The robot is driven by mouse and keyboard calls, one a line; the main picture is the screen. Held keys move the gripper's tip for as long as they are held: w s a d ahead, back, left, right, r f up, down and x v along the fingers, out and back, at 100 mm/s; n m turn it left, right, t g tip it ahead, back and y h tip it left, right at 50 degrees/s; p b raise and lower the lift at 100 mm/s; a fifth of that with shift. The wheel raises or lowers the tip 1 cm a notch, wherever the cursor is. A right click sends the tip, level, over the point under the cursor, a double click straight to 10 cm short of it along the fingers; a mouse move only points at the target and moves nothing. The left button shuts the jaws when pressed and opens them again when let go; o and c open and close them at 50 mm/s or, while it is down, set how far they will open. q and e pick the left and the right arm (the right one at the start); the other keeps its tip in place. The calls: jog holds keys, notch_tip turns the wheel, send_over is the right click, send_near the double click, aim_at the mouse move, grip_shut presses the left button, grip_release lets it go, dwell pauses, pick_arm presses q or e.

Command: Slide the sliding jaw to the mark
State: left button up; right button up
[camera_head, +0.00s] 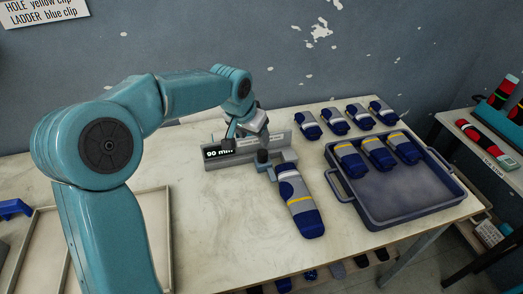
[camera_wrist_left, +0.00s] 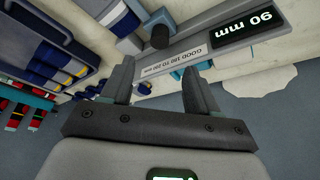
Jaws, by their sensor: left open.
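A grey measuring gauge (camera_head: 222,160) stands on the table against the wall side, its display reading 90 mm. In the left wrist view the gauge (camera_wrist_left: 205,42) carries a label that seems to read GOOD 180 TO 200 mm. What looks like the sliding jaw, with a dark knob (camera_wrist_left: 160,37), shows there; in the head view it is a small dark-topped block (camera_head: 263,158) near the sock's cuff. A grey and blue sock (camera_head: 300,207) with a yellow stripe lies in front of the gauge. My left gripper (camera_head: 255,126) is open and empty above the gauge, apart from the knob.
A blue-grey tray (camera_head: 410,195) holds several yellow-striped socks. Several more socks (camera_head: 345,118) lie in a row behind it. A pale shallow tray (camera_head: 150,215) lies left, partly behind my arm. A side table (camera_head: 480,150) stands right. The front middle tabletop is clear.

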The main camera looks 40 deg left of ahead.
aim_at(262, 153)
pick_arm(q)
jog(key=x, duration=1.1)
jog(key=shift+f, duration=0.2)
jog(key=shift+d, duration=0.1)
jog(key=shift+c, duration=0.2)
